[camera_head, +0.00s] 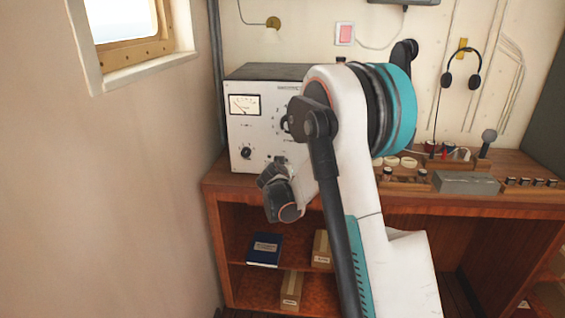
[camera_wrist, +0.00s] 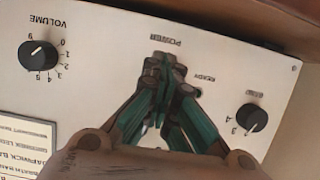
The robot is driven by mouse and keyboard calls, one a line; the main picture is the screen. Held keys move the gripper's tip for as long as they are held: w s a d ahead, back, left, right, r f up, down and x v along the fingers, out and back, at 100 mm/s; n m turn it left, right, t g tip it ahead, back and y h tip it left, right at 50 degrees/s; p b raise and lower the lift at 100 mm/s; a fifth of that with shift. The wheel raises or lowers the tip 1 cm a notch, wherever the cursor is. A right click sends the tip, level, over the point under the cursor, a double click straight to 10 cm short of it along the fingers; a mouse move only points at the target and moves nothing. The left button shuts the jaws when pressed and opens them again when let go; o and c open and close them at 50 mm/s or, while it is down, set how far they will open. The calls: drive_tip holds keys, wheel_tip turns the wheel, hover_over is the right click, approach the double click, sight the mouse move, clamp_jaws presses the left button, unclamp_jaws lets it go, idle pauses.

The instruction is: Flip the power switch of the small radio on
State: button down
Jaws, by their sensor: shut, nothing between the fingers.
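The small radio (camera_head: 262,124) is a white-fronted box with a dark top at the left end of the desk. It has a meter and knobs. Its front panel (camera_wrist: 100,62) fills the wrist view upside down, with a VOLUME knob (camera_wrist: 38,54) at left and another knob (camera_wrist: 252,117) at right. My gripper (camera_wrist: 163,66) is shut and empty, its tips just below the POWER label (camera_wrist: 165,41). The tips cover the place of the power switch, so its position is hidden and contact cannot be told. In the head view my gripper (camera_head: 276,164) is at the radio's lower front.
The wooden desk (camera_head: 480,206) carries a grey box (camera_head: 465,183), a microphone (camera_head: 488,140) and small jars to the right. Shelves below hold a blue book (camera_head: 264,249) and cartons. A wall with a window (camera_head: 126,25) stands close on the left. My arm hides part of the radio.

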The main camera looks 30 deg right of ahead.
drive_tip(key=shift+r+g+y+p, duration=0.3)
drive_tip(key=shift+r+g+p, duration=0.1)
drive_tip(key=shift+g+p, duration=0.1)
drive_tip(key=shift+f, duration=0.1)
drive_tip(key=c, duration=1.8)
unclamp_jaws()
drive_tip(key=shift+o, duration=0.2)
drive_tip(key=shift+w+f, duration=0.1)
drive_tip(key=shift+w, duration=0.05)
drive_tip(key=v, duration=1.2)
drive_tip(key=shift+r, duration=0.25)
drive_tip(key=shift+d, duration=0.1)
